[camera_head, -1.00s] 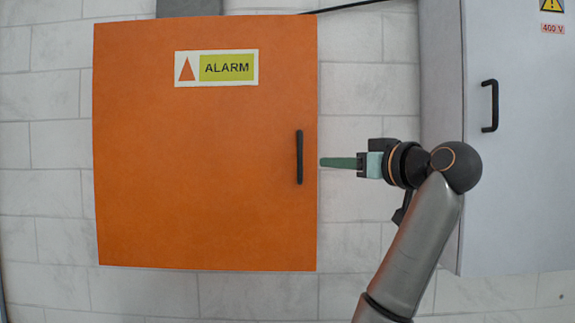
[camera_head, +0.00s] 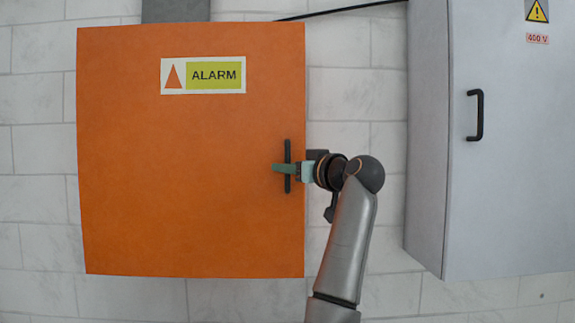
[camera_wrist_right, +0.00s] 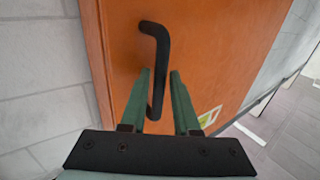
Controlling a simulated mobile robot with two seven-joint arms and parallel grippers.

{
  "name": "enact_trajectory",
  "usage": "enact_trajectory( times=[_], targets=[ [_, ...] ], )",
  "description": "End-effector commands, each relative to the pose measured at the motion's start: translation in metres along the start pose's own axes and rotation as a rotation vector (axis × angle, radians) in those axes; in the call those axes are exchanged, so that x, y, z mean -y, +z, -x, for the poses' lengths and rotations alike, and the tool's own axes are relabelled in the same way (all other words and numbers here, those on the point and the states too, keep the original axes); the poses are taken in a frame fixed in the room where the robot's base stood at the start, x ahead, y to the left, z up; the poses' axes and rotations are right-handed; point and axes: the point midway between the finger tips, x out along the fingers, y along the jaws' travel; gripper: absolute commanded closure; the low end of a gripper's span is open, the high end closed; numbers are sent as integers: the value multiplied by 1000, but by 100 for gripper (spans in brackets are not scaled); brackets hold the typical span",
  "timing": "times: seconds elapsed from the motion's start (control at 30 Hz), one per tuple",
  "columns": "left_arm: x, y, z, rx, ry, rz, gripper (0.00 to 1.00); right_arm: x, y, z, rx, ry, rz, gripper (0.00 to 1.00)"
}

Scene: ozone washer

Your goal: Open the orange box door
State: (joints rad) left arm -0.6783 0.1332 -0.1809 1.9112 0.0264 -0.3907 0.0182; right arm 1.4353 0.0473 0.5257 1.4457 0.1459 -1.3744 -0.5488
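The orange box (camera_head: 180,180) hangs on the wall, its door shut, with an ALARM label near the top. Its black vertical handle (camera_head: 287,155) is near the door's right edge. My right gripper (camera_head: 276,168) is at the handle and covers part of it in the head view. In the right wrist view the black handle (camera_wrist_right: 158,60) passes between the two green fingers (camera_wrist_right: 160,78). The fingers are apart, one on each side of the handle, with a gap to the right finger. My left gripper is not in view.
A grey cabinet (camera_head: 510,200) with a black handle (camera_head: 477,115) and a 400 V sign stands to the right of the box. Tiled white wall (camera_head: 345,95) lies between them. A black cable (camera_head: 345,9) runs above.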

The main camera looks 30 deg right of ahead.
Motion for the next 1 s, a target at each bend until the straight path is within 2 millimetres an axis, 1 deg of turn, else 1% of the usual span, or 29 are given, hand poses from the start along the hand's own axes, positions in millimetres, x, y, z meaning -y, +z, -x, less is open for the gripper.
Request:
enact_trajectory(
  times=[0.23,0.5,1.0],
  targets=[
    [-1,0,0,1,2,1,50,0,0,0,-1,0,0,70],
    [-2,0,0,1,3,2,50,0,0,0,0,0,0,100],
    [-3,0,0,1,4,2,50,0,0,0,0,0,0,100]
  ],
)
